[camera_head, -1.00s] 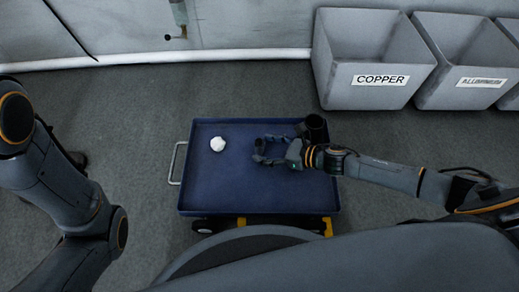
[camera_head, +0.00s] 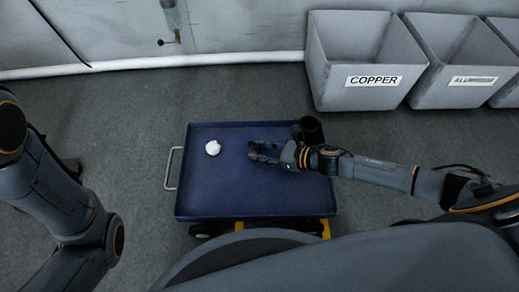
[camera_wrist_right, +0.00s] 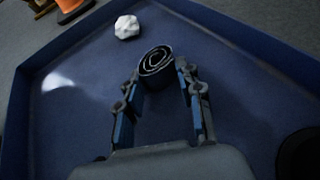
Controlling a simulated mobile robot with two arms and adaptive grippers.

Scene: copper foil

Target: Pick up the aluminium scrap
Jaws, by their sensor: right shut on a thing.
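A dark rolled-up coil (camera_wrist_right: 157,62) is between the fingertips of my right gripper (camera_head: 256,151) over the blue tray (camera_head: 215,196). The right gripper is shut on this coil, whose spiral end shows in the right wrist view. In the head view the coil is small and mostly lost against the dark fingers. A white crumpled lump (camera_head: 213,147) lies in the left part of the tray, apart from the gripper; it also shows in the right wrist view (camera_wrist_right: 127,27). I cannot tell from looks which piece is aluminium. My left gripper is out of view.
A dark cylinder (camera_head: 312,130) stands at the tray's far right corner. Grey bins labelled COPPER (camera_head: 374,98) and ALUMINIUM (camera_head: 472,96) stand at the back right. The tray is on a wheeled cart with a handle (camera_head: 172,168) on its left. The tray's front half is clear.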

